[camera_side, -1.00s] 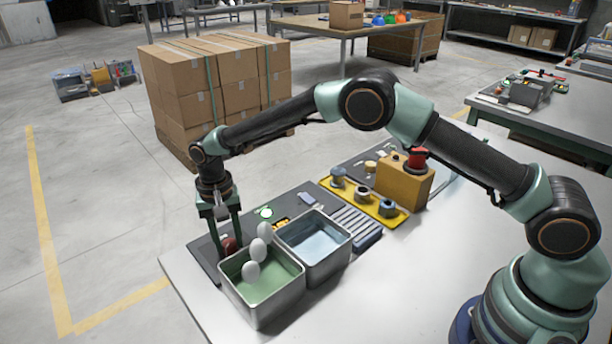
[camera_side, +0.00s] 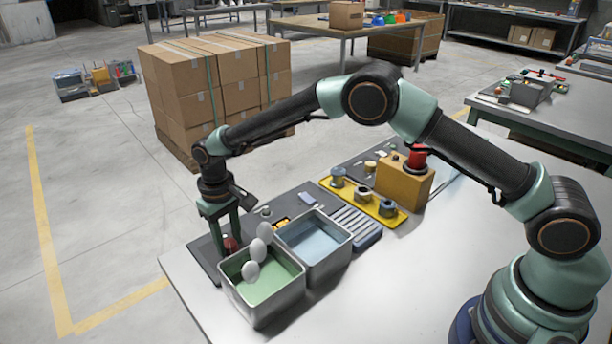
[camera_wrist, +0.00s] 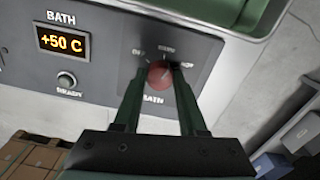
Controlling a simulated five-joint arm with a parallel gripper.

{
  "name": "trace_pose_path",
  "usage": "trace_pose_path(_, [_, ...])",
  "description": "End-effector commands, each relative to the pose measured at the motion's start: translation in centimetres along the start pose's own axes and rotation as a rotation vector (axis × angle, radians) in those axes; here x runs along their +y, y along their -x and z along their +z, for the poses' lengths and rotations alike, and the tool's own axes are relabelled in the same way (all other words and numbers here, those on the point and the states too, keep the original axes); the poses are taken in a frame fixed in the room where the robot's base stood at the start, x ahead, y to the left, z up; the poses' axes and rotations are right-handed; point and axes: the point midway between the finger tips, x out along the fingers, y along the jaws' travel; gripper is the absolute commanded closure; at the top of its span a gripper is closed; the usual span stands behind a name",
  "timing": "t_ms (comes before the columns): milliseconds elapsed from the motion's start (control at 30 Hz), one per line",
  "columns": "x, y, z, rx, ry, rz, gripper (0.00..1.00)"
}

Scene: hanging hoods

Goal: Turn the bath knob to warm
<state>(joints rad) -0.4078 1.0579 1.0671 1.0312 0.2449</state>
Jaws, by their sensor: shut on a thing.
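The bath knob (camera_wrist: 160,75) is a small red knob on the dark panel in the wrist view. It sits between labels that seem to read OFF at left, one at top that is hard to read, and HOT at right. A thin pale mark on the knob seems to lean to the upper right, toward HOT. My gripper (camera_wrist: 159,80) is shut on the knob, one finger on each side. In the side view the red knob (camera_side: 231,244) is partly hidden by my fingers, behind the green-filled bath (camera_side: 262,308).
The BATH display (camera_wrist: 62,42) reads +50 C, and the READY lamp (camera_wrist: 66,80) is unlit.

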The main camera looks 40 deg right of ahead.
Motion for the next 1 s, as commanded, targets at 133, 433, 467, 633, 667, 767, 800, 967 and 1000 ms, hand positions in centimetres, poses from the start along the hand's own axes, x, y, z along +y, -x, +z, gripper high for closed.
trace_pose_path(133, [-0.4, 0.07, -0.1, 0.015, 0.133, -0.003, 1.0])
trace_pose_path(433, [-0.49, 0.06, -0.07, 0.026, 0.331, -0.002, 1.0])
trace_pose_path(467, [-0.49, 0.06, -0.08, 0.027, 0.344, -0.002, 1.0])
trace_pose_path(633, [-0.49, 0.06, -0.07, 0.03, 0.402, -0.001, 1.0])
trace_pose_path(667, [-0.49, 0.06, -0.07, 0.03, 0.408, -0.001, 1.0])
trace_pose_path(767, [-0.49, 0.06, -0.06, 0.031, 0.425, -0.001, 1.0])
trace_pose_path(800, [-0.49, 0.06, -0.06, 0.031, 0.428, -0.001, 1.0])
trace_pose_path(967, [-0.49, 0.07, -0.07, 0.032, 0.434, -0.001, 1.0])
trace_pose_path(1000, [-0.49, 0.07, -0.07, 0.032, 0.434, -0.001, 1.0])
